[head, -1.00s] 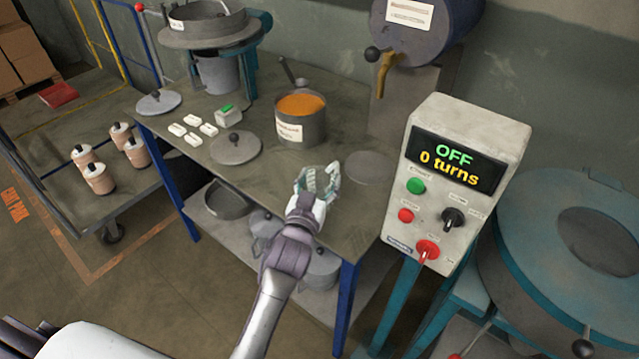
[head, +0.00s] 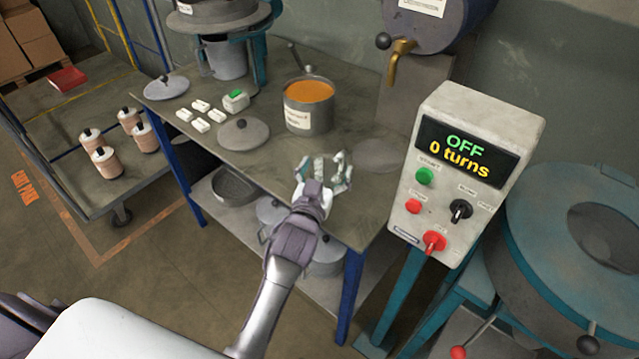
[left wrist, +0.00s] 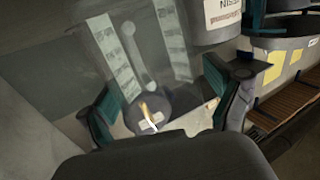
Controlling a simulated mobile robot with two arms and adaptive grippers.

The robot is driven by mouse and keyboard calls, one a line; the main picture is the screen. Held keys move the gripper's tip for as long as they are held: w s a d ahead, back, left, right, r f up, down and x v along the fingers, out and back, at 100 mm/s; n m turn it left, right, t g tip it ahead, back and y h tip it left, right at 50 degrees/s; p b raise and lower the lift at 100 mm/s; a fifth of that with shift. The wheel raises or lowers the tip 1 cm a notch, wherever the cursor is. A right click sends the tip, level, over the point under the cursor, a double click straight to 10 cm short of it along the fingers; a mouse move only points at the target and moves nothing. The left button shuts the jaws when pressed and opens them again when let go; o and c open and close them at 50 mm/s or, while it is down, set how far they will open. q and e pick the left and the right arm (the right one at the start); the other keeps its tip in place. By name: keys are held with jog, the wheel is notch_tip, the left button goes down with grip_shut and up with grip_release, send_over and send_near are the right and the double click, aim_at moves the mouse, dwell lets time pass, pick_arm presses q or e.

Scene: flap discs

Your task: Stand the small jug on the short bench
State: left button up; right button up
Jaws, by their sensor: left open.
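A see-through vessel (left wrist: 172,45) with pale marked strips shows beyond my open fingers in the left wrist view; it seems to be the small jug, but its outline is faint. In the head view, pale parts show at my left gripper (head: 325,172), and I cannot separate jug from fingers there. The left gripper is open over the front right of the grey table (head: 270,170); its two dark teal fingers (left wrist: 165,100) stand apart in the left wrist view. Contact with the jug cannot be told. I cannot tell which surface is the short bench. My right gripper is not in view.
A pot of orange material (head: 309,108), a grey lid (head: 243,134) and small white blocks (head: 201,106) stand on the table. The control box (head: 460,170) is close on the right, below a blue drum (head: 440,25). A cart with bottles (head: 105,160) is at left.

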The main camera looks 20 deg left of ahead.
pick_arm(q)
jog(key=s+b, duration=0.1)
jog(key=s, duration=1)
jog(key=shift+s+d, duration=0.2)
jog(key=shift+s, duration=0.15)
jog(key=shift+f, duration=0.1)
jog(key=s+a+f+m+g, duration=0.1)
jog(key=s+a+f+g, duration=0.1)
jog(key=s+f+g, duration=0.65)
jog(key=s+a+f+m+g, duration=0.15)
jog(key=s+f+g, duration=0.35)
jog(key=s, duration=0.7)
notch_tip(320, 180, down, 27)
jog(key=s+g, duration=0.2)
jog(key=s, duration=0.1)
jog(key=s+a+f+g, duration=0.1)
jog(key=s+a+f, duration=0.2)
jog(key=s+f, duration=1.1)
jog(key=shift+s+f+h, duration=0.3)
jog(key=shift+s+f, duration=0.05)
jog(key=shift+s, duration=0.45)
